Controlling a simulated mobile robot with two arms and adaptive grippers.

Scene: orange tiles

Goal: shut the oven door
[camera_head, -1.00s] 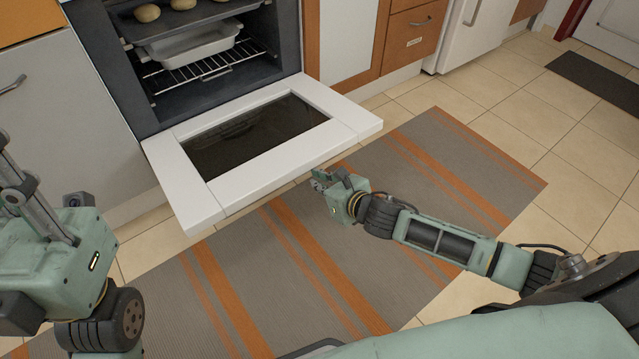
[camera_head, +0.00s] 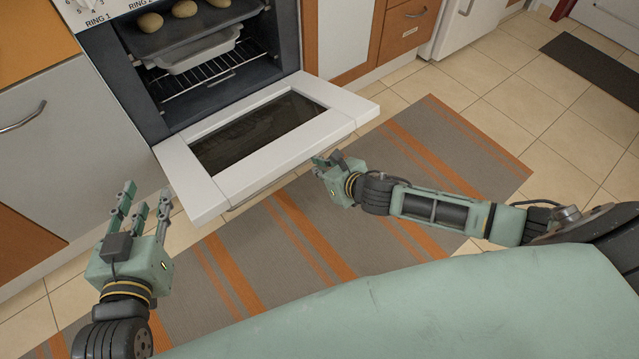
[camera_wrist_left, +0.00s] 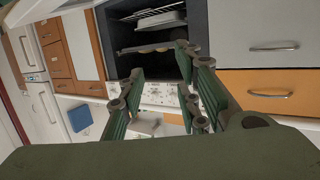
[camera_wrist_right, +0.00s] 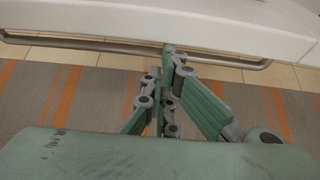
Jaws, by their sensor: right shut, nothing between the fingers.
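The oven door (camera_head: 185,186) is white with a dark glass pane and hangs open, folded down in front of the oven (camera_head: 140,85). My right gripper (camera_head: 322,163) is shut and empty, close to the door's front edge at its right part. In the right wrist view its fingertips (camera_wrist_right: 168,62) are near the grey handle bar (camera_wrist_right: 110,46) along the door; I cannot tell if they touch. My left gripper (camera_head: 146,205) is open and empty, to the left of the door's near left corner. In the left wrist view its fingers (camera_wrist_left: 160,85) are spread apart.
Buns (camera_head: 150,22) lie on an upper tray in the oven, above a white dish (camera_head: 195,52) and a wire rack. A grey cabinet (camera_head: 60,130) stands left of the oven. A striped rug (camera_head: 440,150) covers the floor in front.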

